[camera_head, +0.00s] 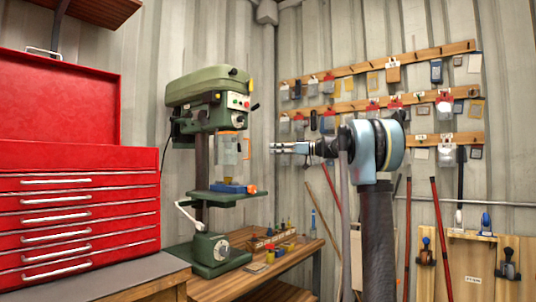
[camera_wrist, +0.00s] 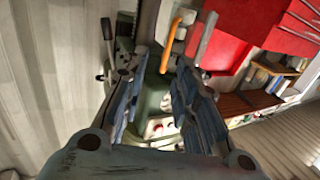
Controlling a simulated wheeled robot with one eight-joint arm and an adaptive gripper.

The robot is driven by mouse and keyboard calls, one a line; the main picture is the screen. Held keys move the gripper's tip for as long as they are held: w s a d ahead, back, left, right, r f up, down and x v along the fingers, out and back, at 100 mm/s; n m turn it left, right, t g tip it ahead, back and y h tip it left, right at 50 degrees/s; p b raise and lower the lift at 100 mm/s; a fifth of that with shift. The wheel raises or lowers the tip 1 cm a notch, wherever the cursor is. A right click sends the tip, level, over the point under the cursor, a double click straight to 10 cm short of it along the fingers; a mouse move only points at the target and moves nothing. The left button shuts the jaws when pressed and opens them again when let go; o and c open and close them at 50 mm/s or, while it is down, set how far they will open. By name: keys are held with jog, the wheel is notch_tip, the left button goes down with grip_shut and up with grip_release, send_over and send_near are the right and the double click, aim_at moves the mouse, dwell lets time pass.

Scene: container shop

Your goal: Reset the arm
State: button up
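My arm rises in the right half of the head view, with its wrist bent to the left. My gripper (camera_head: 275,148) points left toward the green drill press (camera_head: 207,100) and is in free air, seen side-on. In the wrist view my gripper (camera_wrist: 161,68) shows two blue-grey fingers standing apart with a gap between them, so it is open. Nothing is held between them. Parts of the drill press show beyond the fingers in the wrist view.
A red tool chest (camera_head: 80,215) stands at the left. A wooden workbench (camera_head: 235,284) carries the drill press and small items. Wall racks (camera_head: 385,69) with hanging packets are behind my arm. Red poles (camera_head: 441,240) lean on the wall. A wooden tool board (camera_head: 470,258) is at lower right.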

jog(key=shift+s+d, duration=0.1)
jog(key=shift+d, duration=0.3)
